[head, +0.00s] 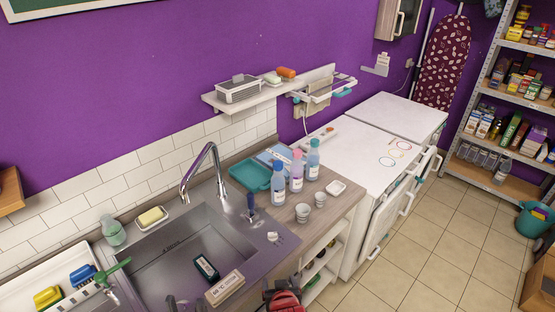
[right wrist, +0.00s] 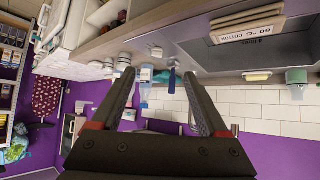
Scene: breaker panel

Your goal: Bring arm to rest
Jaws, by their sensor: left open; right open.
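My right gripper (right wrist: 154,76) shows large in the right wrist view, which is upside down. Its two dark fingers stand apart with nothing between them. In the head view the red and black right gripper (head: 282,289) is at the bottom edge, in front of the counter by the sink's right end. Two dark tips of my left gripper (head: 185,303) show at the bottom edge by the sink's front, apart and seemingly empty; the rest is out of frame. A grey wall box (head: 398,18), possibly the breaker panel, hangs at the upper right, its face partly out of frame.
The sink (head: 175,255) holds a dark device (head: 206,268); a "60 °C COTTON" sign (head: 225,288) is at its front edge. Bottles (head: 296,172), cups (head: 303,212) and a teal tray (head: 250,176) stand on the counter. White appliances (head: 400,118) stand right; the tiled floor (head: 425,240) is clear.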

